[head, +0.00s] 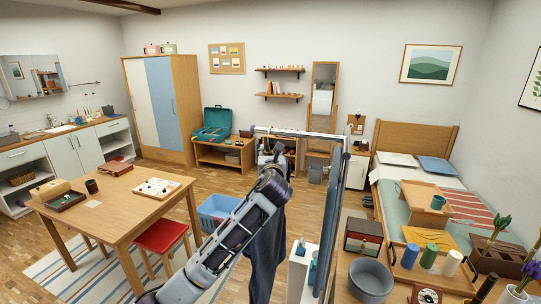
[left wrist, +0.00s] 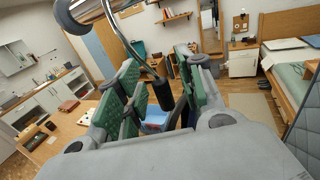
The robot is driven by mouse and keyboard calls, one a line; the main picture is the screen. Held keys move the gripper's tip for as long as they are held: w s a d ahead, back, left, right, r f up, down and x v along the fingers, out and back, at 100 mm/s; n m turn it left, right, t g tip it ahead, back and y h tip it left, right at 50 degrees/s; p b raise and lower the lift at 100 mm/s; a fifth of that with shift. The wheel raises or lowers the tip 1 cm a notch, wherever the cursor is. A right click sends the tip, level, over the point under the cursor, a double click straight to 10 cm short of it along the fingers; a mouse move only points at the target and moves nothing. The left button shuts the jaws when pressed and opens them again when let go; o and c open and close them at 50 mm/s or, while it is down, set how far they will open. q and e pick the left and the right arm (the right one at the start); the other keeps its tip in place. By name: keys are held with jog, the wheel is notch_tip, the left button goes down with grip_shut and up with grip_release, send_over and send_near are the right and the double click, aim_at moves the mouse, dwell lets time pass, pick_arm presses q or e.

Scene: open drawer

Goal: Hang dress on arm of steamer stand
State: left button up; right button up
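The steamer stand's pale horizontal arm (head: 305,132) runs left from the top of the upright blue-grey board (head: 331,215). Its rounded end (left wrist: 66,16) fills the upper left of the left wrist view. A curved metal hook (left wrist: 124,38) with a black neck (left wrist: 163,95) hangs down from it. The dark navy dress (head: 268,245) hangs below my left gripper (head: 272,158), partly behind my arm. In the left wrist view, my green-padded fingers stand apart on either side of the black neck, with a visible gap. Where hook and arm touch is not clear. My right gripper is out of view.
A wooden table (head: 115,215) with a red stool (head: 162,237) stands left. A blue crate (head: 216,212) is on the floor behind my arm.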

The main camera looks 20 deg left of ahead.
pick_arm(q)
jog(key=shift+f, duration=0.1)
dwell(0.3)
jog(key=v, duration=1.2)
dwell(0.6)
